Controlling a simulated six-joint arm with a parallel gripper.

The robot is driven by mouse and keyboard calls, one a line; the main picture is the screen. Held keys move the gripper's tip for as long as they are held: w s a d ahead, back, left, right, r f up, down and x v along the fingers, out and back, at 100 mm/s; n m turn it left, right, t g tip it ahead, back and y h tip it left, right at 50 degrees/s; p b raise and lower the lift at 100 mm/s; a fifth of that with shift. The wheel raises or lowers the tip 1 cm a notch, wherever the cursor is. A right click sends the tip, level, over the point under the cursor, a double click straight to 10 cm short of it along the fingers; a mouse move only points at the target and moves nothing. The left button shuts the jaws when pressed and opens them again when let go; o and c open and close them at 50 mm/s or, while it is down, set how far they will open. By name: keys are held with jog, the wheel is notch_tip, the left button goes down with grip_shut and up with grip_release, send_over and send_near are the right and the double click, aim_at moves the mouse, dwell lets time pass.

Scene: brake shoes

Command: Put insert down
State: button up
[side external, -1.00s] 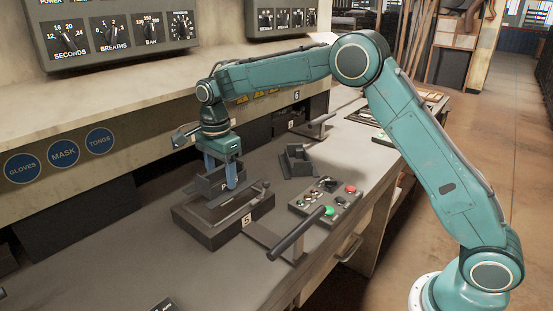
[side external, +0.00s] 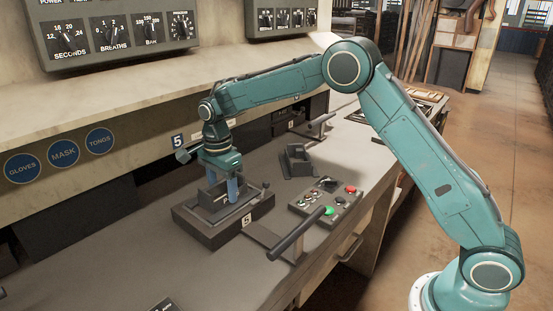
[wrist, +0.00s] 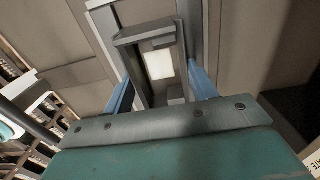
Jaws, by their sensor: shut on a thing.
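The insert (side external: 209,194) is a dark grey, open box-like piece. It is low at the dark base fixture (side external: 190,229) marked 5 on the bench. I cannot tell whether it touches the fixture's floor. My gripper (side external: 223,192) points down with its blue fingers on both sides of the insert and is shut on it. In the wrist view, the insert (wrist: 145,36) lies between the blue fingers, with a pale square showing inside it. The gripper body hides its near end.
Another dark bracket-like piece (side external: 297,162) stands further back on the bench. A control box (side external: 326,201) with red and green buttons is to the right. A lever with a dark handle (side external: 296,237) sticks out in front of the fixture. The bench's left front is mostly clear.

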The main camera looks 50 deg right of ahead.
jog(key=shift+f, duration=0.1)
jog(key=o, duration=1.3)
notch_tip(320, 180, up, 12)
jog(key=shift+r, duration=0.2)
